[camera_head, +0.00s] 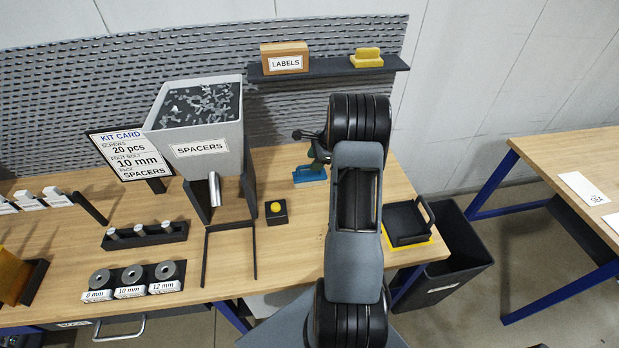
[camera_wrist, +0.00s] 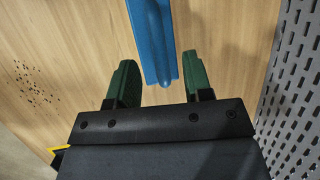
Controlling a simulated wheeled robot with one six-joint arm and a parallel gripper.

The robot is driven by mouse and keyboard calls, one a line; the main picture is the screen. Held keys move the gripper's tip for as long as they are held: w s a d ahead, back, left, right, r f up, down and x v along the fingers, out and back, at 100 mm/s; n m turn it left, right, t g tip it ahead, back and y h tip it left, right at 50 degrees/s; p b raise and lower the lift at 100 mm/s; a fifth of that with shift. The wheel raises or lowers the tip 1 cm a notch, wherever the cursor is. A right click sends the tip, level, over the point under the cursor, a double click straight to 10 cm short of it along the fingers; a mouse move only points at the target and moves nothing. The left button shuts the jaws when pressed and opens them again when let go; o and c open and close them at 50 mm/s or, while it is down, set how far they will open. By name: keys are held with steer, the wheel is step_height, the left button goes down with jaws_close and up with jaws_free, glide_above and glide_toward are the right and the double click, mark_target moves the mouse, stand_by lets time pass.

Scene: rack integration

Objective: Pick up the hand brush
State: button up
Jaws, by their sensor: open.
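The hand brush is a blue piece (camera_head: 309,173) lying on the wooden bench, right of the spacer hopper, partly behind my arm. In the wrist view its long blue body (camera_wrist: 152,40) runs down from the top edge, and its rounded end lies between my fingers in the picture. My gripper (camera_wrist: 159,65) is open, with one green finger on each side of the blue end and a gap on both sides. In the head view my gripper (camera_head: 311,147) is just above and behind the brush, largely hidden by my arm. I cannot tell its exact height over the brush.
The spacer hopper (camera_head: 200,140) and a yellow-button box (camera_head: 276,212) stand left of the brush. A black dustpan-like tray (camera_head: 406,221) sits on a yellow mat at right. A perforated panel (camera_wrist: 300,80) rises close behind. Small dark specks (camera_wrist: 36,84) lie on the bench.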

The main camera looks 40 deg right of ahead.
mark_target(310, 174)
steer(key=shift+x, duration=2.2)
steer(key=shift+c, duration=0.4)
steer(key=shift+s, duration=0.1)
jaws_close()
